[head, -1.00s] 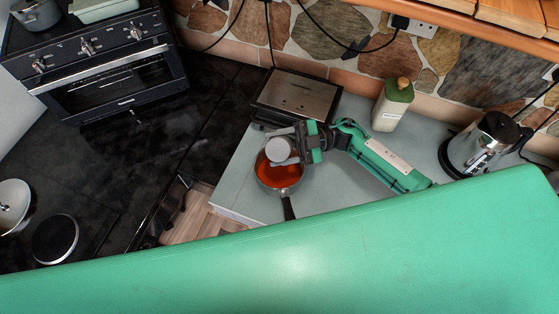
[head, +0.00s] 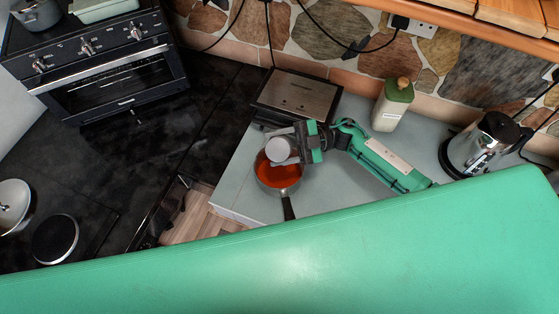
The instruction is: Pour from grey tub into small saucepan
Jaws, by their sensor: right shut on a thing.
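The small saucepan (head: 280,181) stands on the grey counter, its dark handle pointing down in the picture. Orange-red contents show inside it. The grey tub (head: 279,150) is held over the upper left part of the saucepan and hides part of its rim. It looks tipped, with its pale round end facing the camera; I cannot see its opening or any stream. My right gripper (head: 297,146) is shut on the tub, with its green and grey arm reaching in from the right. My left gripper is not in view.
A metal-topped appliance (head: 298,96) stands behind the gripper. A stove (head: 110,70) is at upper left. A large green surface fills the foreground.

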